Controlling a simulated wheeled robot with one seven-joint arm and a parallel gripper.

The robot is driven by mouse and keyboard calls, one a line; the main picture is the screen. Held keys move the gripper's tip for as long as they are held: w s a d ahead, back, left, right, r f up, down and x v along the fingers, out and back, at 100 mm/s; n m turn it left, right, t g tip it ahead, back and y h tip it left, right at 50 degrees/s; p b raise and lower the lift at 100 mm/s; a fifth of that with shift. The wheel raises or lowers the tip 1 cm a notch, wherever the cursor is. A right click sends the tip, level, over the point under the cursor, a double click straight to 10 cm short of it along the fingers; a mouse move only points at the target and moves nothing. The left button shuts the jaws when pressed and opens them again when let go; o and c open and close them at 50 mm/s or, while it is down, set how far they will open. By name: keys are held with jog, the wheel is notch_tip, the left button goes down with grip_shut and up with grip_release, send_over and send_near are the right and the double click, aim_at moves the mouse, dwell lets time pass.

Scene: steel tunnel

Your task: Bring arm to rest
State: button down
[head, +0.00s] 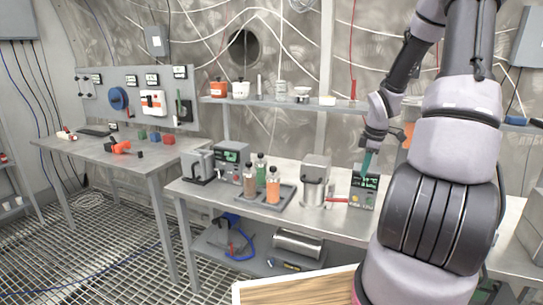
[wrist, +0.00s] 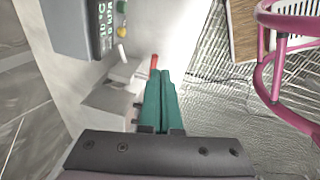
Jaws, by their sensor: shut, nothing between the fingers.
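My gripper (head: 367,162) is at the end of my raised arm, on the right side of the head view. It hangs above the steel workbench (head: 335,214), at the small grey device with a green display (head: 362,187). In the wrist view the green fingers (wrist: 160,95) lie together, shut with nothing between them. A red-tipped part (wrist: 154,62) shows just beyond the fingertips in the wrist view; I cannot tell whether they touch it. The grey device also shows at the upper left of the wrist view (wrist: 75,25).
A tray (head: 251,202) with several bottles and a metal canister (head: 316,180) stand left of the gripper. A shelf (head: 280,103) with pots runs behind. A second table (head: 120,150) with a switch panel stands at the left. A wooden board (head: 290,291) is in front.

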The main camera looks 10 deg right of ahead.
jog(key=s+a+r+m+t, duration=0.1)
jog(key=s+a+r+m, duration=0.35)
jog(key=r, duration=0.35)
jog(key=s+a+r+m+t+h, duration=0.1)
jog(key=s+a+r+m, duration=0.25)
jog(key=a+r, duration=0.35)
jog(key=s+a+r+m+t, duration=0.1)
jog(key=s+a+r+m, duration=0.3)
jog(key=r, duration=0.5)
jog(key=s+a+r+m+t+y, duration=0.1)
jog(key=s+a+r+m, duration=0.3)
jog(key=s, duration=0.4)
jog(key=shift+a+r+m+t+y, duration=0.25)
jog(key=shift+a+m+t+y, duration=0.25)
jog(key=shift+y, duration=0.4)
